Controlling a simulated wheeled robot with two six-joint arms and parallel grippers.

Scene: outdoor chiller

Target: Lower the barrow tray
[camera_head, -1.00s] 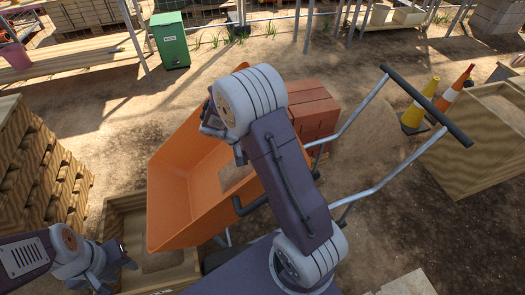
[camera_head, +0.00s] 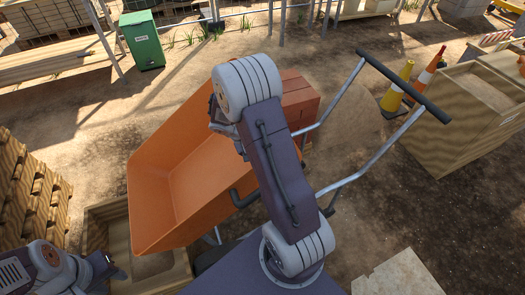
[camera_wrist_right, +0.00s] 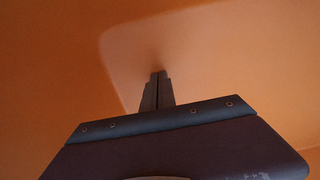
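The orange barrow tray (camera_head: 160,180) is tipped toward the left in the head view, with its open side showing. Its metal handles meet a dark bar (camera_head: 405,86) at the right, raised above the ground. My right arm crosses over the tray, and its gripper is hidden behind the arm in the head view. In the right wrist view the right fingers (camera_wrist_right: 158,88) are together, close in front of the orange tray surface (camera_wrist_right: 220,60); contact cannot be judged. My left gripper (camera_head: 116,270) is at the lower left, away from the handles; its opening is unclear.
A wooden box (camera_head: 92,234) lies below the tray's left end. Reddish blocks (camera_head: 300,98) stand behind my right arm. A wooden crate (camera_head: 450,130) and cones (camera_head: 397,88) stand right of the handles. Stacked timber (camera_head: 30,195) is at the left. Bare ground lies behind the tray.

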